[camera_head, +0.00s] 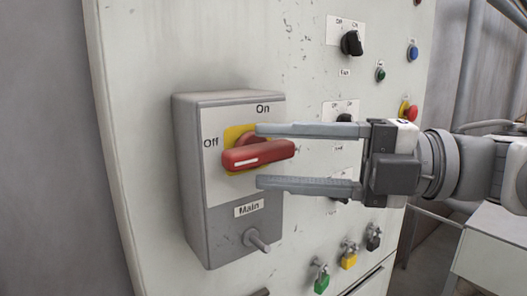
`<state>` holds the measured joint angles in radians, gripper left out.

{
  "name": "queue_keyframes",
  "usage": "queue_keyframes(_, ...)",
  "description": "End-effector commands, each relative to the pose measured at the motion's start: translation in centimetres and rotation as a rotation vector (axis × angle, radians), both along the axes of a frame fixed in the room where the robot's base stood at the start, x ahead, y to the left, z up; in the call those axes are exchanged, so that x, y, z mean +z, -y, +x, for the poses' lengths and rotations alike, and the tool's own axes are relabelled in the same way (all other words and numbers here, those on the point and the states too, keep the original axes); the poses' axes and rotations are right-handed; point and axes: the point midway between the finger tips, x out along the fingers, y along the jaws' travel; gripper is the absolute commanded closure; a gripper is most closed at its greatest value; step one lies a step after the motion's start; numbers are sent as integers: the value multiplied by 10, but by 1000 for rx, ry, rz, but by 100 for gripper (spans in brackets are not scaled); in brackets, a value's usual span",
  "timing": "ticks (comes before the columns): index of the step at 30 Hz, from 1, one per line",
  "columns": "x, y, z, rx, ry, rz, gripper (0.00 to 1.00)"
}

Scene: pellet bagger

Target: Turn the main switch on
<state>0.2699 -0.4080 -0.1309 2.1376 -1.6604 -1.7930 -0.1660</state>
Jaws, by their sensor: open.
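The main switch is a red rotary handle (255,155) on a yellow plate (233,134), on the front of a grey box (190,170) labelled "Main". The handle lies about horizontal, with its white mark on the left end near "Off". "On" is printed above it. My gripper (258,157) comes in from the right and is open. One finger is above the handle and one below it in the picture, with the handle's right end between them. I see gaps to both fingers. I cannot tell how deep the fingertips are relative to the handle.
The box sits on a pale cabinet panel (145,60). A small lever (257,241) sticks out below the label. Black knobs (351,43), buttons and several padlocks (321,280) are to the right. A white table (495,250) stands at the lower right.

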Motion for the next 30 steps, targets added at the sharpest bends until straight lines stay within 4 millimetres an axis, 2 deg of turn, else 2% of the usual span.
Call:
queue_keyframes(6,0,-19,3,-1,0,0,45)
queue_keyframes(16,0,-22,3,-1,0,1,47)
queue_keyframes(25,0,-22,4,-2,0,1,100)
queue_keyframes(30,0,-21,4,-5,0,1,100)
